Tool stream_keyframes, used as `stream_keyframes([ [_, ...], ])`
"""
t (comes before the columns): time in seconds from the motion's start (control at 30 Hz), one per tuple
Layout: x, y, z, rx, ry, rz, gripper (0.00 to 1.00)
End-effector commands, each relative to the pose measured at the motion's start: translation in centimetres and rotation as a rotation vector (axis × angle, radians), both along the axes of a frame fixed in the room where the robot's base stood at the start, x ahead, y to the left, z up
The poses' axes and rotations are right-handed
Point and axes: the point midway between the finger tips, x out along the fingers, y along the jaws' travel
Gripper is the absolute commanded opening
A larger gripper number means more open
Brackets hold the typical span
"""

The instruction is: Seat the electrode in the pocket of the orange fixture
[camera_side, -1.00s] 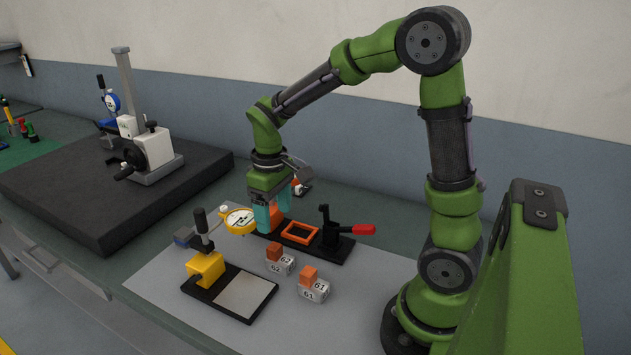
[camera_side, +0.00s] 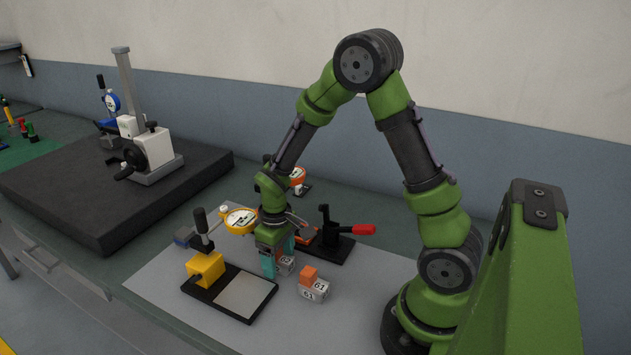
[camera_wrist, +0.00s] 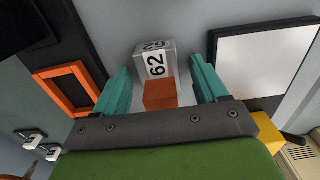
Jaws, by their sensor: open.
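My gripper (camera_side: 279,264) is low over the grey mat, and its teal jaws are open. In the wrist view the jaws (camera_wrist: 160,88) stand on either side of an orange-copper electrode (camera_wrist: 160,95), with gaps at both sides. The orange fixture (camera_wrist: 58,69) is a square frame around a dark, empty-looking pocket, left of the jaws. In the side view the fixture (camera_side: 308,236) is mostly hidden behind my gripper.
A clamp with a red handle (camera_side: 362,229) stands beside the fixture.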

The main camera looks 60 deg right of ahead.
Motion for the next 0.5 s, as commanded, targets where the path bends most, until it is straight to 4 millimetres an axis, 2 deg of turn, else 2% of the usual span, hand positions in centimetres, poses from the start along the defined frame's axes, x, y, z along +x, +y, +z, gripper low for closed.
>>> stream_keyframes([
  [0.17, 0.0, 0.01, 0.01, 0.0, 0.0, 0.0, 0.71],
  [0.5, 0.01, 0.01, 0.03, 0.0, 0.0, 0.0, 0.19],
])
